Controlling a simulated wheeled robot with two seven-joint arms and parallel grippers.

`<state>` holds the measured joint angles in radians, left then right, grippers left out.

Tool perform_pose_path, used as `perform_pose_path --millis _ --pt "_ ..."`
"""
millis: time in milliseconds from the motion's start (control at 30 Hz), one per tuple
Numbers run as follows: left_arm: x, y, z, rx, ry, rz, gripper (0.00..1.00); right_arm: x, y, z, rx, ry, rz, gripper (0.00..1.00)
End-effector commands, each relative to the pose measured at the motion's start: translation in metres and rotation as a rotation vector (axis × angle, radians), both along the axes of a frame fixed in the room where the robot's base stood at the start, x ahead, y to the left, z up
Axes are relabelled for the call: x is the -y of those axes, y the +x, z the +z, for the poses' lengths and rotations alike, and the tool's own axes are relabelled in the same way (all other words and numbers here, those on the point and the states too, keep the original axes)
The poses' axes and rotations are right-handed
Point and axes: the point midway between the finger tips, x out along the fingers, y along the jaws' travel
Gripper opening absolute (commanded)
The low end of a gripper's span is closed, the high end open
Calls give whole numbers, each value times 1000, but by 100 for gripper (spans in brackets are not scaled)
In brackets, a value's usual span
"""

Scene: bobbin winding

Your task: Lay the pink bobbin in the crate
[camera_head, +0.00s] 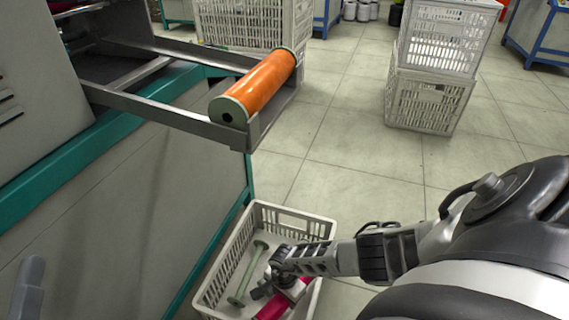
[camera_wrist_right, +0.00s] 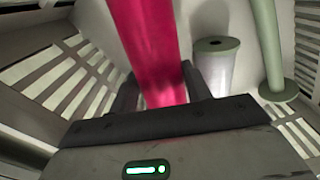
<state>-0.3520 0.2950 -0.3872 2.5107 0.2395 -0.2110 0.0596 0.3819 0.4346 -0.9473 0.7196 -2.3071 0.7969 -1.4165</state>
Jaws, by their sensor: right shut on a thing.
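The pink bobbin (camera_head: 271,308) is low inside the light grey crate (camera_head: 207,291) on the floor, near the bottom of the head view. My right gripper (camera_head: 268,289) reaches down into the crate and is shut on the pink bobbin. In the right wrist view the pink bobbin (camera_wrist_right: 147,45) runs up between the two dark fingers (camera_wrist_right: 160,84). I cannot tell whether it touches the crate floor.
A bare green bobbin (camera_head: 247,272) lies in the crate, and a pale bobbin (camera_wrist_right: 215,68) is beside the pink one. An orange bobbin (camera_head: 262,84) rests on the machine's metal rails above. White crates (camera_head: 428,102) stand farther back. The tiled floor between is clear.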

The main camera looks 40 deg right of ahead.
Motion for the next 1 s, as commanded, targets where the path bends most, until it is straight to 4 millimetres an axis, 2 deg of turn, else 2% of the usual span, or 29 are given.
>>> perform_pose_path --millis 167,367,433,467,633,667,700,1000 --pt "0 -1 16 180 42 15 62 -1 0 -19 1 1 0 14" --pt "2 -13 45 465 104 35 62 -1 1 -39 2 1 0 14" --pt "2 -16 50 504 111 37 62 -1 1 -40 2 0 1 14" --pt "2 -17 52 512 112 37 62 -1 1 -40 1 0 1 9" --pt "2 -17 53 512 112 37 62 0 0 -39 1 0 1 9" --pt "2 -17 53 512 111 38 62 0 0 -39 0 0 1 54" --pt "2 -17 53 511 112 38 62 0 0 -39 0 0 1 57" --pt "2 -16 54 504 110 37 62 0 0 -37 0 0 1 57"
